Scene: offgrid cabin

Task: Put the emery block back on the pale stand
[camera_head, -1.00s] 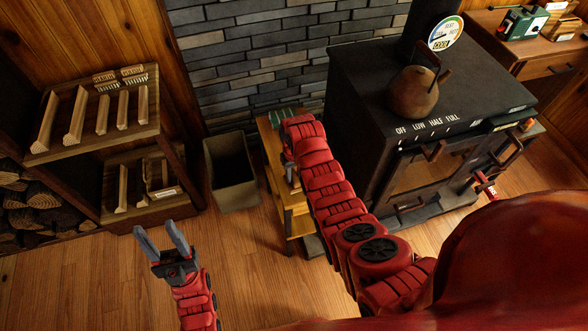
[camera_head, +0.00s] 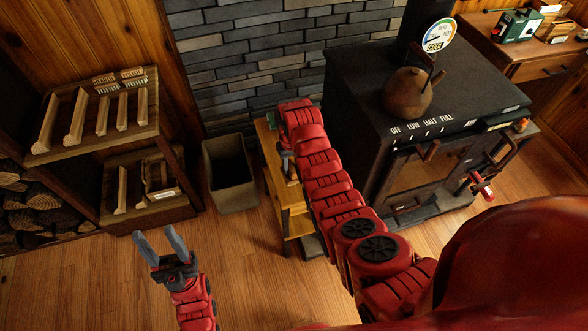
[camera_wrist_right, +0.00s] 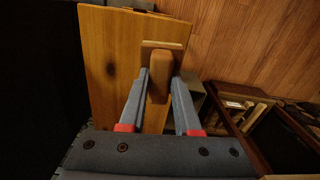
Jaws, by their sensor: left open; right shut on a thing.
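The pale stand (camera_head: 291,216) is a light wooden stand with a lower shelf, between the bin and the stove. My right gripper (camera_wrist_right: 158,88) is shut on a brown wooden block with a handle, seemingly the emery block (camera_wrist_right: 158,80). In the right wrist view, the stand's pale top (camera_wrist_right: 112,62) lies behind the block; I cannot tell whether they touch. In the head view my right arm covers much of the stand top, and the right gripper (camera_head: 287,163) is partly hidden beside it. My left gripper (camera_head: 160,243) is open and empty above the floor.
A black stove (camera_head: 440,95) with a kettle (camera_head: 408,93) stands right of the pale stand. A bin (camera_head: 231,180) stands to its left. A wooden shelf unit (camera_head: 95,150) holds several wooden strips at far left. The floor (camera_head: 250,275) in front is clear.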

